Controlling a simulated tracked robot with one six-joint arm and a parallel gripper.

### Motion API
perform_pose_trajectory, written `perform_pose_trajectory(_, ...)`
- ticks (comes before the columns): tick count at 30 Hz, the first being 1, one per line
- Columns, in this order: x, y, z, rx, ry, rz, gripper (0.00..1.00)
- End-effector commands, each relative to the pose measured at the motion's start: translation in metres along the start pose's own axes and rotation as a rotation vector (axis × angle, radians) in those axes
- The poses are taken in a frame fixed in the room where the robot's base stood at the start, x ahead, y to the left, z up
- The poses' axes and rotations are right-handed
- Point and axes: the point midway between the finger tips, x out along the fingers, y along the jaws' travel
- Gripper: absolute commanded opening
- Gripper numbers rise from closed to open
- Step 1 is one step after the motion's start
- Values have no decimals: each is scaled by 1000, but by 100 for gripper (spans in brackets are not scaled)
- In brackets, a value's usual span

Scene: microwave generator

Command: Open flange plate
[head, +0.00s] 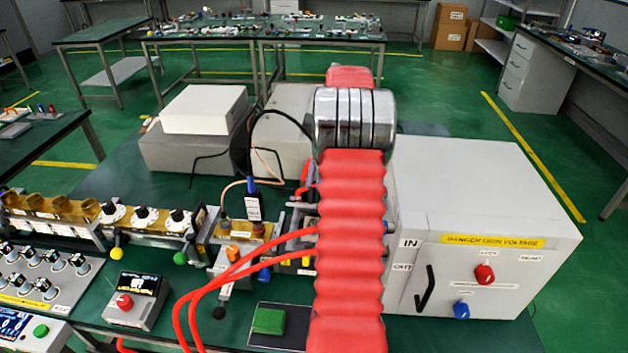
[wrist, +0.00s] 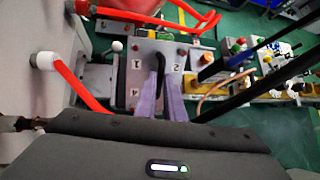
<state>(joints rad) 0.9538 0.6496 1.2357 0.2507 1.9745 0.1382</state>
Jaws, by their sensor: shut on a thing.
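The flange plate (wrist: 143,52) is a grey plate marked 1, 2 and 4 with red dots near its corners, in the middle of the wrist view. A black curved handle (wrist: 161,58) stands at its centre. My gripper (wrist: 163,88) has two pale purple fingers, shut on the black handle, one finger on each side. The fingers cover the lower right part of the plate, so any number there is hidden. In the head view my red arm hides the gripper and most of the plate area.
A white high-voltage cabinet (head: 470,210) stands right of my arm. Brass waveguide parts (head: 60,206) run along the bench at left. Red hoses (head: 215,285) loop in front, and a red tube also crosses the left of the wrist view (wrist: 80,85). A black cable (wrist: 265,80) passes close at right.

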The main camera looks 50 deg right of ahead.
Motion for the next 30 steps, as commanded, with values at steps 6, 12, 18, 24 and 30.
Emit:
perform_pose_trajectory(6,-2,0,-4,5,-19,-1,0)
perform_pose_trajectory(12,-2,0,-5,6,-22,0,0)
perform_pose_trajectory(18,-2,-1,-5,5,-22,0,10)
perform_pose_trajectory(24,-2,-1,-4,5,-24,1,24)
perform_pose_trajectory(30,-2,-2,-3,4,-26,2,28)
